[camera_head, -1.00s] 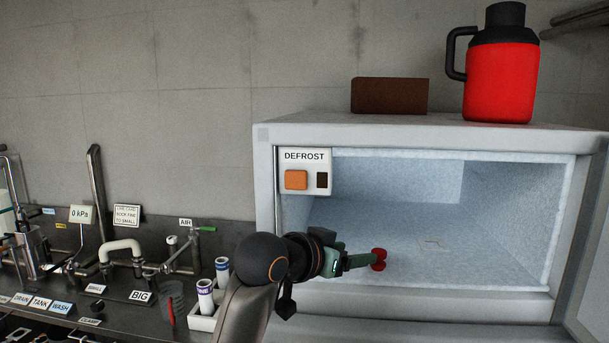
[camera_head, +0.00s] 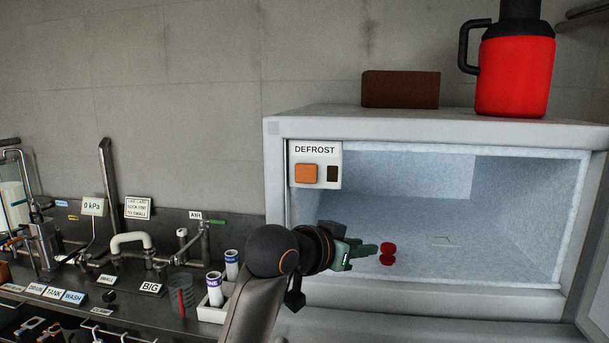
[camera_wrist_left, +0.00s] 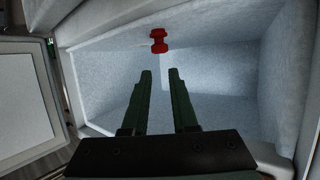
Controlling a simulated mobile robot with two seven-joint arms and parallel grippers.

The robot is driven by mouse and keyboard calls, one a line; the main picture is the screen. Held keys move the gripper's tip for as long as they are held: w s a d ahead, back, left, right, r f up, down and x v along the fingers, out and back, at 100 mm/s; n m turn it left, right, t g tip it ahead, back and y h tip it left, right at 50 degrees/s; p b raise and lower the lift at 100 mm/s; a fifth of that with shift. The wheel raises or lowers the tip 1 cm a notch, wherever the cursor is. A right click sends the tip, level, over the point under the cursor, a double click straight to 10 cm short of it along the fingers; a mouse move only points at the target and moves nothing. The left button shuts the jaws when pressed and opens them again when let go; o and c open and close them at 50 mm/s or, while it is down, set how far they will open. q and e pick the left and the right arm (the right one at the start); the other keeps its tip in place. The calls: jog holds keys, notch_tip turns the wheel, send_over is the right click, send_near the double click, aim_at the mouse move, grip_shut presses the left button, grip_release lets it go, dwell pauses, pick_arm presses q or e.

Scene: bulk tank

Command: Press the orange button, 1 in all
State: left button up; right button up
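The orange button (camera_head: 306,173) is on a white panel marked DEFROST (camera_head: 315,164), at the upper left of the freezer opening. A dark rectangle (camera_head: 332,173) sits to its right on the panel. My left gripper (camera_head: 372,250) is below and to the right of the button, in front of the freezer opening and apart from the panel. In the left wrist view its two fingers (camera_wrist_left: 160,75) are apart with nothing between them. A red spool-shaped piece (camera_wrist_left: 158,41) shows beyond the fingertips; it also shows in the head view (camera_head: 387,253). My right gripper is not in view.
The white freezer (camera_head: 430,300) has a frosty inside. A red jug (camera_head: 515,75) and a brown block (camera_head: 400,89) stand on its top. At left, a dark bench holds pipes, labels and a white rack (camera_head: 213,312) with tubes. A grey wall is behind.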

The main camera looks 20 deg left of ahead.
pick_arm(q)
grip_shut()
dwell(1.1)
